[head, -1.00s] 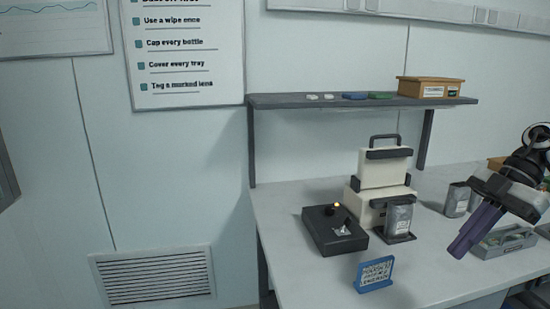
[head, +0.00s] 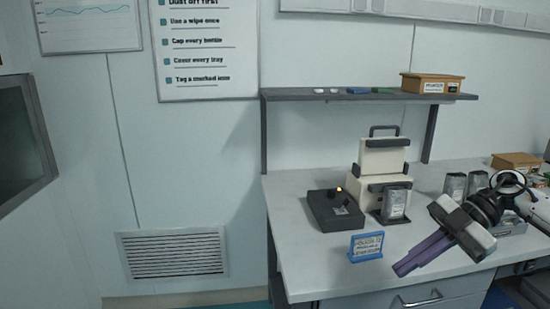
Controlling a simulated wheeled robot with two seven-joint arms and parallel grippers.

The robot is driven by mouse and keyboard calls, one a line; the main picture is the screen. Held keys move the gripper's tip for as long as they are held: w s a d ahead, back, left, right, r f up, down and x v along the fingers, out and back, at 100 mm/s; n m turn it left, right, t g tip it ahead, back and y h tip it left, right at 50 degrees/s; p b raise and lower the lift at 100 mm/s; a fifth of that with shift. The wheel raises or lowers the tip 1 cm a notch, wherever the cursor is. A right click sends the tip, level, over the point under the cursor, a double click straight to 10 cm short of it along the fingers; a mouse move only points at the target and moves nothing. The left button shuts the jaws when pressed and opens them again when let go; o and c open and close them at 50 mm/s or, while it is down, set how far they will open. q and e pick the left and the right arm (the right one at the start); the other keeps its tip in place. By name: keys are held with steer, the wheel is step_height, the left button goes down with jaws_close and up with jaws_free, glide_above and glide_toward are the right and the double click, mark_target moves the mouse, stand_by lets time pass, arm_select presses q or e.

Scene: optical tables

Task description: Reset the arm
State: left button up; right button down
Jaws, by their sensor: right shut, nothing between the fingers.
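My right gripper (head: 424,255) comes in from the right on its dark and white arm. Its purple fingers are shut together with nothing between them. They point down and left over the front part of the table (head: 330,272), to the right of a small blue-framed sign (head: 366,246). My left gripper is not in view.
A cream machine (head: 383,165) stands at the back with a silver pouch (head: 395,203) in front. A black control box (head: 334,210) is left of it. More pouches (head: 455,186) and a tray sit near my arm. A shelf (head: 300,94) holds a cardboard box (head: 432,84).

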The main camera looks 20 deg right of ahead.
steer(key=w+a+f+m+t+y, duration=0.15)
steer(key=a+f+t, duration=0.25)
steer(key=a, duration=0.4)
steer(key=w+a+f+m+t+y, duration=0.1)
steer(key=a+f+m+t, duration=0.15)
steer(key=a, duration=0.45)
steer(key=w+a+f+m+t+y, duration=0.1)
steer(key=a+f+m+t+y, duration=0.1)
steer(key=a+f+t, duration=0.45)
steer(key=s+f+m+g+h, duration=0.6)
steer(key=s+f+m+h, duration=0.5)
steer(key=s+f, duration=1.1)
steer(key=shift+d+f+m+h, duration=0.15)
steer(key=shift+f+m+h, duration=0.25)
steer(key=shift+h, duration=0.15)
